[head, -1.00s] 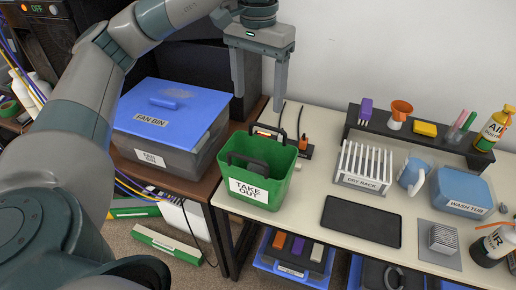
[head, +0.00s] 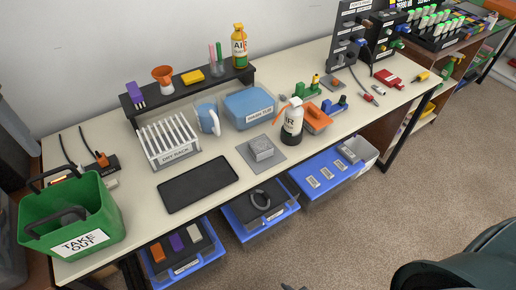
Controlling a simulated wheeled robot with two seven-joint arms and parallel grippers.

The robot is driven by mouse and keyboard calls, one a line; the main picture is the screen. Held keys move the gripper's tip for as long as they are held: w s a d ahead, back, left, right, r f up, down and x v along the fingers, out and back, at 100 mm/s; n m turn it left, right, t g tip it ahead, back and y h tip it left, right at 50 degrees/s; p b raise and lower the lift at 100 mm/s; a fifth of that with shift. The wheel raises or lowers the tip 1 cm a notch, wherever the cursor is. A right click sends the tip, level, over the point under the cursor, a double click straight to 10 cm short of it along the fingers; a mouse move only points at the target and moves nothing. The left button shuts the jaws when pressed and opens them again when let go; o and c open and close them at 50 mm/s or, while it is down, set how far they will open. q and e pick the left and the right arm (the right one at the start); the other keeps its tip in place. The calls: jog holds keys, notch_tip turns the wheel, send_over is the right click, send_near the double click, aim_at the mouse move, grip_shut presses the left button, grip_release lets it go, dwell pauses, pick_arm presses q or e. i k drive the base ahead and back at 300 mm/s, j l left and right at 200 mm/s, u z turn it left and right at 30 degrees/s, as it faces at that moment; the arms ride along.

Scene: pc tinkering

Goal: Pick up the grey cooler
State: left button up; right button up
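A small light grey finned block, which looks like the grey cooler (head: 261,148), sits on a flat grey mat (head: 275,164) on the table, right of the dry rack. Nothing touches or covers it. Neither of my grippers is in view. Only a dark rounded part of my own body shows at the lower right corner.
Around the mat stand a spray bottle (head: 292,122), a blue wash tub (head: 249,107), a white dry rack (head: 169,141) and a black pad (head: 198,186). A green take-out bin (head: 50,216) stands at left. Blue bins (head: 330,176) sit below the table's front edge.

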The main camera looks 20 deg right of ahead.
aim_at(260, 147)
jog(key=i+l, duration=0.1)
jog(key=l, duration=0.3)
jog(key=i+l, duration=0.1)
jog(key=l, duration=0.3)
jog(key=i+l, duration=0.1)
jog(key=l, duration=0.35)
jog(key=i+l+z, duration=0.1)
jog(key=l, duration=0.3)
